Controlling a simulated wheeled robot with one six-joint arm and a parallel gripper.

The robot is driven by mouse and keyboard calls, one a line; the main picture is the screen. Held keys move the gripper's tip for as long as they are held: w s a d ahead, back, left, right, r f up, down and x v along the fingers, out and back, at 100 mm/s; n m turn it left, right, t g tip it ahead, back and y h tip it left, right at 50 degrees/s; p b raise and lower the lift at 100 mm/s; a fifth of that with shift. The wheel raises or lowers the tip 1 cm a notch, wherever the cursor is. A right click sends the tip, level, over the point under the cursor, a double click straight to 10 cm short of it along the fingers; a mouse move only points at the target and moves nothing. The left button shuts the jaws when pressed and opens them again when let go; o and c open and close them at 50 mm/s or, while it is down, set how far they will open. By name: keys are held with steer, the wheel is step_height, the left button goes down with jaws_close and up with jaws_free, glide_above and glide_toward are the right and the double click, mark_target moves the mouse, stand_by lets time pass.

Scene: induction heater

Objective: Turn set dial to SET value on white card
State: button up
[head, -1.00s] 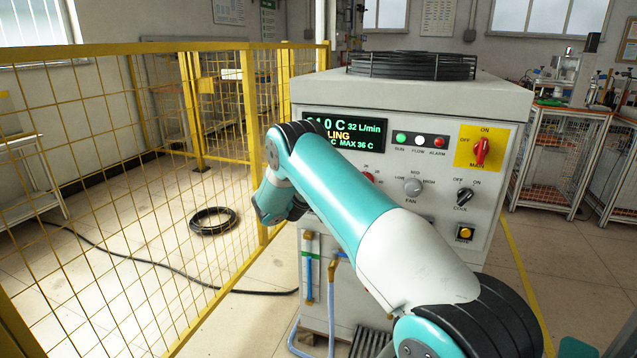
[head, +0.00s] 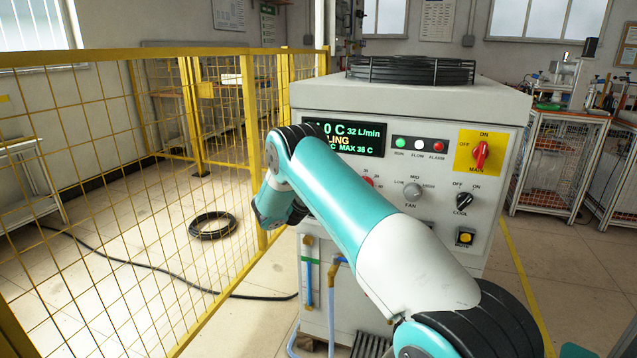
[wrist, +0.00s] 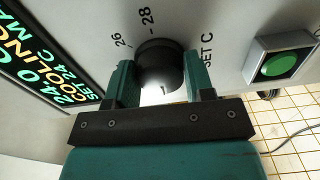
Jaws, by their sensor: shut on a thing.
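The set dial (wrist: 160,50) is a black round knob on the cabinet's pale front, beside the lettering "SET C", with marks 26 and 28 above it. My gripper (wrist: 158,76) has its two green fingers closed on either side of the knob. The knob's pointer cannot be made out clearly. The display (wrist: 48,68) in the wrist view reads 24.0 C, COOLING, SET 24 C. In the head view the display (head: 352,138) is partly covered by my arm, which also hides the set dial and my fingers. I cannot make out the white card.
A green button (wrist: 279,66) sits right of the dial. The cabinet (head: 440,100) also carries a fan knob (head: 413,191), a red main switch (head: 480,155) and a cool switch (head: 464,201). A yellow mesh fence (head: 90,190) stands close on the left.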

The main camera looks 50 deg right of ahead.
steer(key=shift+w+n, duration=0.1)
steer(key=shift+n, duration=0.4)
steer(key=shift+a, duration=0.1)
steer(key=o, duration=0.9)
steer(key=b+v, duration=1)
steer(key=v, duration=0.7)
steer(key=shift+a, duration=0.1)
